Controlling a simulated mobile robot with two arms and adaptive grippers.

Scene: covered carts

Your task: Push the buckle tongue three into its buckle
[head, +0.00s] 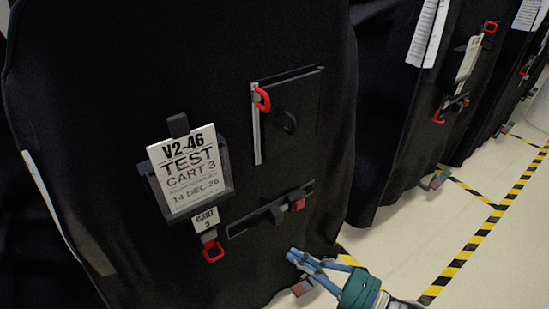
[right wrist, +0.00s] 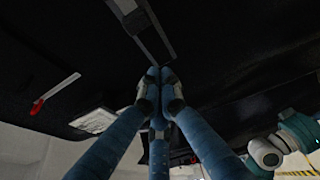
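The cart cover (head: 300,145) is black and carries a sign reading "TEST CART 3" (head: 185,170). Below and right of the sign, a dark grey strap-like strip (head: 252,222) ends at the right in a small fitting with a red part (head: 297,204). This looks like the buckle; I cannot tell how far the tongue sits in it. My right gripper (head: 297,257) is below this fitting, apart from it. In the right wrist view its blue fingertips (right wrist: 160,73) are together, with nothing visible between them. My left gripper is not in view.
A small "CART 3" tag (head: 206,219) hangs above a red ring (head: 212,251). A flat panel (head: 300,110) with a red loop (head: 262,98) is higher up. Another covered cart (head: 395,120) stands at right. The floor (head: 450,230) there is open, with yellow-black tape.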

